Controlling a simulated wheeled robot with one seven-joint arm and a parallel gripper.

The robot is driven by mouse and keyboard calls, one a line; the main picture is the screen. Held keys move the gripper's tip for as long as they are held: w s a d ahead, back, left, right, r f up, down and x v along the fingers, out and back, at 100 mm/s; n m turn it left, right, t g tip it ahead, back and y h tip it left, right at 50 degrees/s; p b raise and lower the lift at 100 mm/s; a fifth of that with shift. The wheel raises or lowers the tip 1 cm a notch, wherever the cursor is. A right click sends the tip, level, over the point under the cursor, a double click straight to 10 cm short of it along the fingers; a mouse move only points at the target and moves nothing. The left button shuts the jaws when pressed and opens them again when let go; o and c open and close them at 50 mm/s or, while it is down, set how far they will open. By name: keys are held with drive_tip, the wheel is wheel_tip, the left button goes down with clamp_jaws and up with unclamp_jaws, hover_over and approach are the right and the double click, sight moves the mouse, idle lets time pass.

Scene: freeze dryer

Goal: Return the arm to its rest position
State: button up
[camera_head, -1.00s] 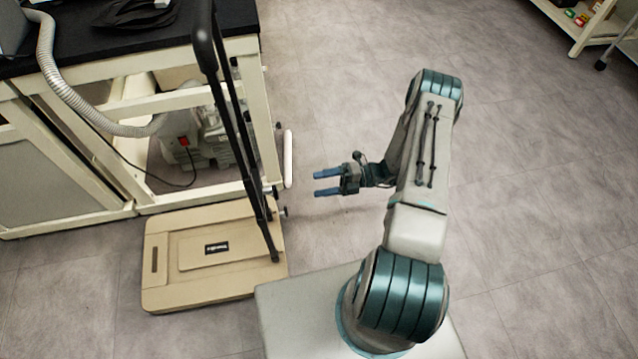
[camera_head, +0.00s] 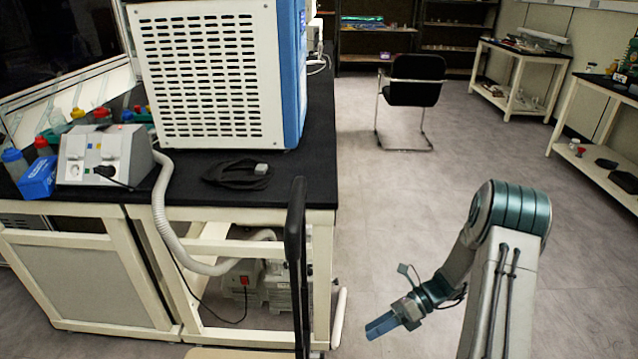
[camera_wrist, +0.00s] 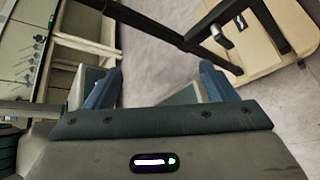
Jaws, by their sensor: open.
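My gripper (camera_head: 383,326) is at the lower right in the head view, at the end of my folded arm, pointing down to the left. Its blue fingers are over the floor, to the right of the bench and apart from it. In the wrist view, my gripper (camera_wrist: 160,85) shows its two blue fingers spread apart with nothing held between them. My arm's upper joint with teal bands stands at the right in the head view; its base is out of that frame.
A black-topped bench (camera_head: 270,185) bears a freeze dryer (camera_head: 215,75). A pump (camera_head: 270,282) sits below. A trolley with a black handle (camera_head: 296,235) stands close to the left of my gripper; its platform (camera_wrist: 262,40) shows in the wrist view. A chair (camera_head: 413,82) stands farther back. The floor between is clear.

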drive_tip(key=s+r+n+t+h+p, duration=0.2)
drive_tip(key=s+r+n+h+p, duration=0.2)
drive_tip(key=r+n, duration=0.4)
drive_tip(key=s+r+n+t+h+p, duration=0.2)
drive_tip(key=r+n, duration=0.6)
drive_tip(key=r, duration=1)
drive_tip(key=s+d+r+n+t+h+p, duration=0.1)
drive_tip(key=s+r+n+t+h+p, duration=0.2)
drive_tip(key=r, duration=1)
drive_tip(key=s+n+h+p, duration=0.3)
drive_tip(key=s+n+p, duration=0.2)
drive_tip(key=p, duration=0.1)
drive_tip(key=shift+s+r+n, duration=0.3)
drive_tip(key=shift+s+n, duration=0.05)
drive_tip(key=shift+n, duration=0.05)
drive_tip(key=shift+d, duration=0.1)
